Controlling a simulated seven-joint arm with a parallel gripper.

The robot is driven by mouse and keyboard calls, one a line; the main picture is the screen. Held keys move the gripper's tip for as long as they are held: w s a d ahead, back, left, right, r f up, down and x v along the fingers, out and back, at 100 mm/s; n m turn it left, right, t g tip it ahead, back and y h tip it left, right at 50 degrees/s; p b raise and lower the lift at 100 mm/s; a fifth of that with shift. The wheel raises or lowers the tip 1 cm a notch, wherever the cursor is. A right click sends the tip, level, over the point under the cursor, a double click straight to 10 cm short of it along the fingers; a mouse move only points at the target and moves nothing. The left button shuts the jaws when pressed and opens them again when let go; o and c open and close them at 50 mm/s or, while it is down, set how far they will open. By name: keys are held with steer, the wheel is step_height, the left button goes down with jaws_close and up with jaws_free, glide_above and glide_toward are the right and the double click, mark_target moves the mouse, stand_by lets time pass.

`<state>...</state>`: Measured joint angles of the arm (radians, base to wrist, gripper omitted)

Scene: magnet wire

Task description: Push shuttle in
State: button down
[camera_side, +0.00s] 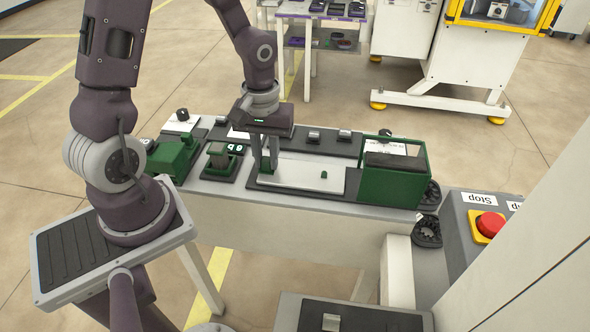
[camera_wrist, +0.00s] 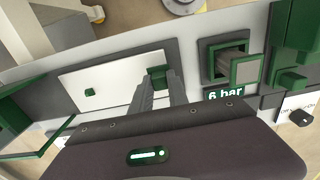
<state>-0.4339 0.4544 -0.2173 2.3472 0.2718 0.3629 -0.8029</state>
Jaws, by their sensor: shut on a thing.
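The shuttle is a flat white plate (camera_side: 300,172) lying in a dark track on the bench. It also shows in the wrist view (camera_wrist: 115,82). A small green peg (camera_side: 323,174) stands on its right part in the side view. A green block handle (camera_wrist: 158,73) sits at its other end. My gripper (camera_side: 268,168) reaches down at that end, with its fingers on the handle, and is shut on it. In the side view the fingers mostly hide the handle. The plate's right end lies near a green-framed housing (camera_side: 392,186).
Small silver parts (camera_side: 314,136) sit on the dark rail behind. A red stop button (camera_side: 489,225) is on the panel at right.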

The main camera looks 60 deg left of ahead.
steer(key=shift+w+d, duration=4.6)
steer(key=shift+w, duration=0.05)
steer(key=c, duration=1.4)
jaws_free()
steer(key=shift+o, duration=0.2)
steer(key=shift+r, duration=3.25)
steer(key=shift+r, duration=0.1)
step_height(320, 180, up, 6)
steer(key=m+t, duration=0.1)
steer(key=m, duration=0.1)
glide_above(327, 174)
steer(key=s, duration=0.3)
steer(key=s+a+r+m+t, duration=0.2)
steer(key=s+r+m, duration=0.1)
steer(key=s+r, duration=0.4)
steer(key=s+m+t, duration=0.2)
steer(key=s+m, duration=0.2)
steer(key=s, duration=0.7)
steer(key=shift+s+r+t, duration=0.2)
steer(key=shift+r+t, duration=0.1)
